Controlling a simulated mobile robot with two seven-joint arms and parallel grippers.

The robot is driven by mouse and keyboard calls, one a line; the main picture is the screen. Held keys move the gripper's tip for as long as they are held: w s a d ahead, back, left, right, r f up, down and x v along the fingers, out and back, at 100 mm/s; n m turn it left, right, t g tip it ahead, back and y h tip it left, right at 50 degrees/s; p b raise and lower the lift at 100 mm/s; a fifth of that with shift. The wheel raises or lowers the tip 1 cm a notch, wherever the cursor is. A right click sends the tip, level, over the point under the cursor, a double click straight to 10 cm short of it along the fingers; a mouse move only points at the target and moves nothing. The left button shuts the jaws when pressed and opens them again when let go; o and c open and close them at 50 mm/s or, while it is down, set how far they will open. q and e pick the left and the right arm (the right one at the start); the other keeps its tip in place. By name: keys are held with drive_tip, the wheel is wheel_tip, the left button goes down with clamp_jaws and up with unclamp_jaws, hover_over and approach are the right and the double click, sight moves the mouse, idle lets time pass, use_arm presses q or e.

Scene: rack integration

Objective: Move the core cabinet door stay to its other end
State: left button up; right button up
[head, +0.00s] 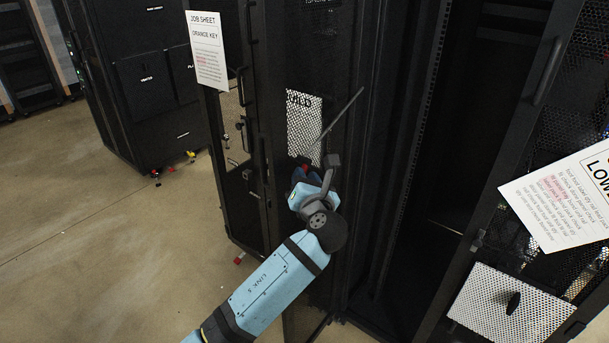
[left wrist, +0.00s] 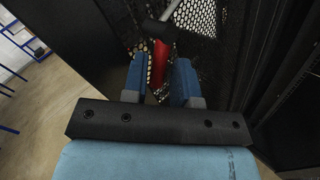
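The door stay is a thin grey rod (head: 343,111) slanting in front of the mesh cabinet door (head: 285,60) in the head view. Its lower end runs down toward my left gripper (head: 305,175). In the left wrist view a red piece (left wrist: 159,58), with a dark grey end above it, shows between the blue fingers of that gripper (left wrist: 160,80). The fingers stand apart, with a visible gap between the red piece and the right finger. Whether the red piece belongs to the stay is unclear. My right gripper is out of view.
A white job sheet reading "ORANGE KEY" (head: 208,50) hangs at the upper left. Another sheet (head: 565,200) is on the right door. A black cabinet (head: 145,75) stands behind at left. The open rack interior (head: 465,130) is right of my arm.

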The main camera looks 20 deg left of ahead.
use_arm(q)
drive_tip(key=shift+w+a, duration=0.2)
drive_tip(key=shift+w, duration=0.05)
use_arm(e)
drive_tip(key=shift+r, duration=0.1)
use_arm(q)
clamp_jaws()
drive_tip(key=shift+f, duration=0.1)
